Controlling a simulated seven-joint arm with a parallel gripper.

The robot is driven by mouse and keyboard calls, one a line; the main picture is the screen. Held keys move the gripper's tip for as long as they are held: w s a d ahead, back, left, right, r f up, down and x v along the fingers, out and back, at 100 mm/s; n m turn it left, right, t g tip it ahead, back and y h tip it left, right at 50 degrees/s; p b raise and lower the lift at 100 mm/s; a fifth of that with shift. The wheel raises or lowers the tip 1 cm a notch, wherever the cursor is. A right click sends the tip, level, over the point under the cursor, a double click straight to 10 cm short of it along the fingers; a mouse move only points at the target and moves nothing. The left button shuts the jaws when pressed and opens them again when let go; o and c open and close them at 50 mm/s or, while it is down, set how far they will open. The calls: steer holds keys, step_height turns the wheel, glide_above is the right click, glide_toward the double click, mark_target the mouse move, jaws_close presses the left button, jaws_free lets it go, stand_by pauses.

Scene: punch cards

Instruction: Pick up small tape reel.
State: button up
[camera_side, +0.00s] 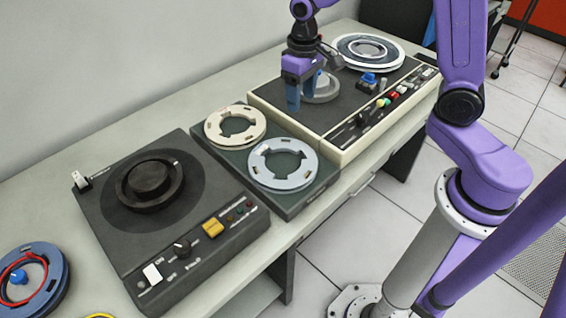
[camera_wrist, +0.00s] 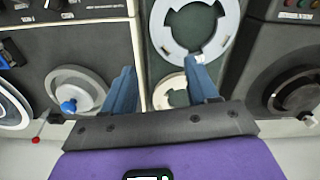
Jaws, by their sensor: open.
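My gripper (camera_side: 304,97) is open and empty above the left part of the cream-edged tape machine (camera_side: 345,155). A small grey reel (camera_side: 322,92) lies flat on that machine, close behind and right of my fingers. In the wrist view the grey reel (camera_wrist: 92,88) is left of my gripper (camera_wrist: 160,68), outside the fingers. A cream reel (camera_side: 235,126) and a pale blue reel (camera_side: 283,164) lie on a dark green tray (camera_side: 228,162). In the wrist view the cream reel (camera_wrist: 172,90) shows between my fingers, partly hidden, with the pale blue reel (camera_wrist: 194,48) beyond.
A larger white-rimmed reel (camera_side: 370,50) sits at the machine's far end, near a blue knob (camera_side: 369,79) and coloured buttons (camera_side: 395,95). A black deck (camera_side: 160,235) stands left of the tray. A blue reel (camera_side: 50,270) lies at lower left.

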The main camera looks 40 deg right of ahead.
glide_above(298, 146)
step_height(298, 146, down, 9)
steer(key=shift+s+d+r, duration=0.1)
steer(key=shift+d, duration=0.05)
steer(key=shift+f, duration=3.25)
jaws_close()
steer(key=shift+r, duration=0.2)
